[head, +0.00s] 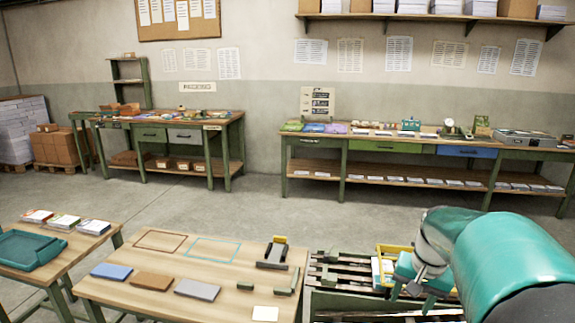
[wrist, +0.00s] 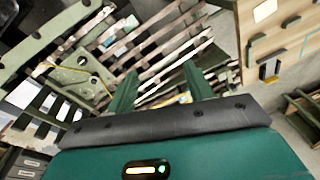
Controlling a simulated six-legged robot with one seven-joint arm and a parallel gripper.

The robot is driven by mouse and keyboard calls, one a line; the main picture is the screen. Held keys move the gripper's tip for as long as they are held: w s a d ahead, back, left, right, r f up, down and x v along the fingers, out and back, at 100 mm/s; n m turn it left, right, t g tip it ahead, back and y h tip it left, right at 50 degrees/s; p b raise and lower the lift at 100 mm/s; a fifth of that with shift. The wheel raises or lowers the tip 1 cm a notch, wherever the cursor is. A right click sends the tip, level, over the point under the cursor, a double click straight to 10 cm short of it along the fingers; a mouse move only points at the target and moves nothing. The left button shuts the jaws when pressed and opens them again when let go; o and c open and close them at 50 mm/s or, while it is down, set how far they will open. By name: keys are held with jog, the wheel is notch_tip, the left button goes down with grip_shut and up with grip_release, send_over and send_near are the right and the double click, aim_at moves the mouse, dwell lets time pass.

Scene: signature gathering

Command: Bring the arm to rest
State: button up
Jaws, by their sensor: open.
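My arm (head: 500,262) reaches in from the right side of the head view, with a teal shell and a grey joint. My gripper (head: 410,297) hangs at its end, over a slatted rack or conveyor (head: 335,277) beside the front table. In the wrist view my gripper (wrist: 160,72) shows two green fingers spread well apart. Nothing is held between them. The slats lie beyond the fingertips. How high the fingertips are above the slats is hard to tell.
The front table (head: 232,272) holds a blue, a brown and a grey block and a small dark device (head: 272,253). A left table carries a teal tray (head: 30,250) and booklets. Long benches (head: 390,147) stand along the wall. The concrete floor between is clear.

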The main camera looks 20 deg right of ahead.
jog(key=s+a+r+n+t, duration=0.1)
jog(key=s+a+n, duration=0.2)
jog(key=a, duration=0.5)
jog(key=s+a+r+n+t, duration=0.1)
jog(key=s+a+r+n, duration=0.1)
jog(key=a, duration=0.6)
jog(key=s+a+r+n+t, duration=0.1)
jog(key=s+a+n, duration=0.2)
jog(key=a, duration=0.6)
jog(key=shift+s+r+n+t, duration=0.4)
jog(key=shift+s, duration=0.5)
jog(key=shift+a, duration=0.1)
